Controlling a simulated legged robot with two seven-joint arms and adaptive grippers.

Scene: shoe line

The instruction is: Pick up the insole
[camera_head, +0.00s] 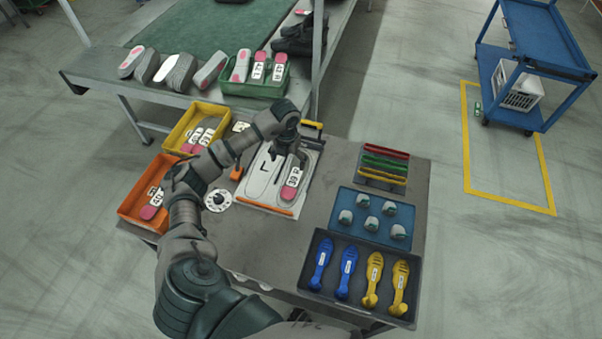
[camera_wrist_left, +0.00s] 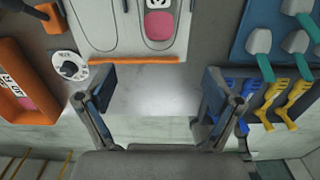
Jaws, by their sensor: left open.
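An insole (camera_head: 290,186) with a pink heel and a white label lies on the right half of a white board (camera_head: 257,186). The board has foot outlines, an "L" on its left half and an orange front edge. The insole's pink heel also shows at the top of the left wrist view (camera_wrist_left: 159,24). My left gripper (camera_head: 291,153) is over the far part of the board, near the insole's far end, which it partly hides. In the left wrist view my left gripper (camera_wrist_left: 158,105) is open with nothing between its fingers. My right gripper is not in view.
More insoles lie in an orange bin (camera_head: 131,209) and a yellow bin (camera_head: 181,126) left of the board. Right of it are a blue tray (camera_head: 345,222) and a dark tray (camera_head: 335,290) of blue and yellow tools. A bench (camera_head: 95,72) with a green crate (camera_head: 240,89) stands behind.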

